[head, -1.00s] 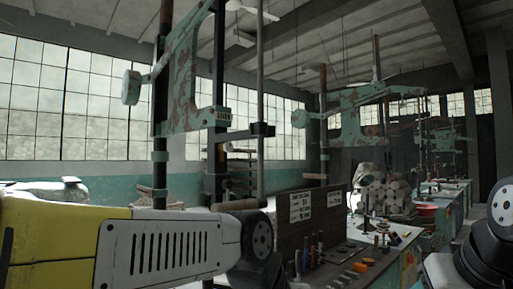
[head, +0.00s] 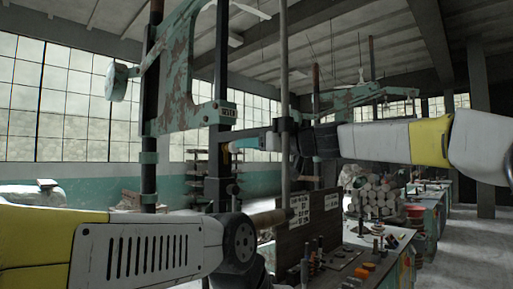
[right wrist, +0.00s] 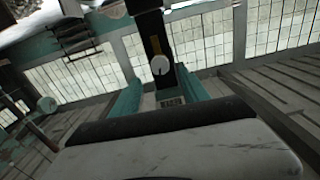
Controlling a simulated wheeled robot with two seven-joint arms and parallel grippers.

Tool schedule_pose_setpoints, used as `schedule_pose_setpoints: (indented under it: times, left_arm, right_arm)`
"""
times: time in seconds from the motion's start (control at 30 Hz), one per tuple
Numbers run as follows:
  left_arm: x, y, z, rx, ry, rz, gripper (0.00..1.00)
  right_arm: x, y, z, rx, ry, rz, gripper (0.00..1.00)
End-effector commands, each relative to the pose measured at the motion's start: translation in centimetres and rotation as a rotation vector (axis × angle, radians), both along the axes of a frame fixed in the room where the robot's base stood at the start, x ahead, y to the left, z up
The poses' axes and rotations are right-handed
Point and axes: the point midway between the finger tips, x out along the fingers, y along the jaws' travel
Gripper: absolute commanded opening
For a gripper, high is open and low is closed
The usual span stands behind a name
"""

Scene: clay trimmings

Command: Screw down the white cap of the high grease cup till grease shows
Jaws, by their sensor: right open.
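A round white cap (right wrist: 160,65) shows on a dark upright post in the right wrist view; I take it for the grease cup's cap. My right gripper (head: 232,146) is open, its fingers pointing left at the machine's post. In the right wrist view its two teal fingers (right wrist: 158,82) stand apart, with the cap near and between their tips. Whether they touch it I cannot tell.
The worn green machine frame (head: 180,90) stands close, with a labelled bracket (head: 228,112) above my right gripper. A thin vertical rod (head: 285,60) stands near my right wrist. A bench (head: 385,245) with small tools and a sign board (head: 305,225) lies below right.

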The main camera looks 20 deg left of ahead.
Motion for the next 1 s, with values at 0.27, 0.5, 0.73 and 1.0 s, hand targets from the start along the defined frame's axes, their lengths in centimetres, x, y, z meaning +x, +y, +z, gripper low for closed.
schedule_pose_setpoints:
  times: [0.27, 0.5, 0.73, 1.0]
  left_arm:
    - [0.0, 0.0, 0.0, 0.000, 0.000, 0.000, 0.36]
    - [0.0, 0.0, 0.0, 0.000, 0.000, 0.000, 0.36]
    - [0.0, 0.0, 0.0, 0.000, 0.000, 0.000, 0.36]
    - [0.0, 0.0, 0.0, 0.000, 0.000, 0.000, 0.36]
  right_arm:
    - [1.2, 3.5, -0.1, -0.002, 0.000, 0.003, 0.54]
    - [2.1, 5.4, -0.1, -0.002, 0.001, 0.001, 0.54]
    - [2.4, 5.9, -0.1, -0.003, 0.000, 0.000, 0.54]
    - [2.3, 5.9, -0.1, -0.003, 0.000, 0.000, 0.38]
